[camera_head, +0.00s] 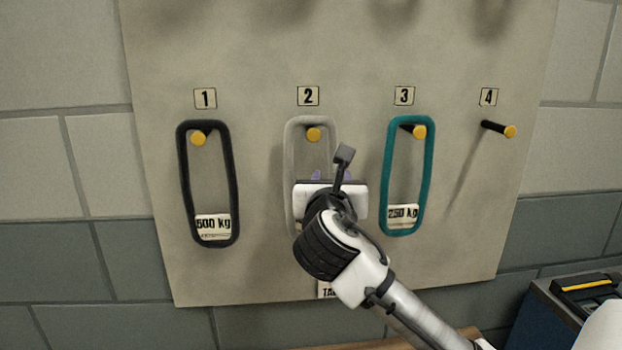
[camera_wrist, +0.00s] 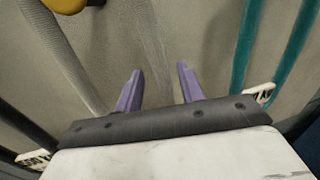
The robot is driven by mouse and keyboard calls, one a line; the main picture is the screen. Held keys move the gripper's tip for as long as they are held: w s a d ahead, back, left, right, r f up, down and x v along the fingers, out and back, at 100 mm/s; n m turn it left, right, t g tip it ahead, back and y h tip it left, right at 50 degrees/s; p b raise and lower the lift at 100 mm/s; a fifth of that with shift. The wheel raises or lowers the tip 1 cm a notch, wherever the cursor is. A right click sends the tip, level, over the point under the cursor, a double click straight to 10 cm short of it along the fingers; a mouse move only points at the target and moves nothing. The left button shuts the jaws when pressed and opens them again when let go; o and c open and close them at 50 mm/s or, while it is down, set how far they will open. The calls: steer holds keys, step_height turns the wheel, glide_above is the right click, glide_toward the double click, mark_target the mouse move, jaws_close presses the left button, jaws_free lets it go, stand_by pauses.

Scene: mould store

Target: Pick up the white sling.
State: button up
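The white sling (camera_head: 288,160), a pale grey-white loop, hangs on peg 2 (camera_head: 313,134) of the wall board. My gripper is in front of its lower part and hides much of that part in the head view. In the wrist view, the sling's left strand (camera_wrist: 68,62) runs down left of the fingers. A faint pale streak between the fingers looks like its right strand; I cannot tell for sure. My gripper (camera_wrist: 160,70) is open, its two purple fingers apart and pointing at the board. No contact with the sling is visible.
A black sling (camera_head: 182,180) with a 500 kg label hangs on peg 1, left. A teal sling (camera_head: 430,165) with a 250 kg label hangs on peg 3, close right of my gripper. Peg 4 (camera_head: 509,131) is empty. A dark blue case (camera_head: 545,320) stands lower right.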

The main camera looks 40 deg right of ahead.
steer(key=shift+w+d, duration=0.25)
steer(key=shift+c, duration=0.5)
jaws_close()
steer(key=shift+r, duration=0.15)
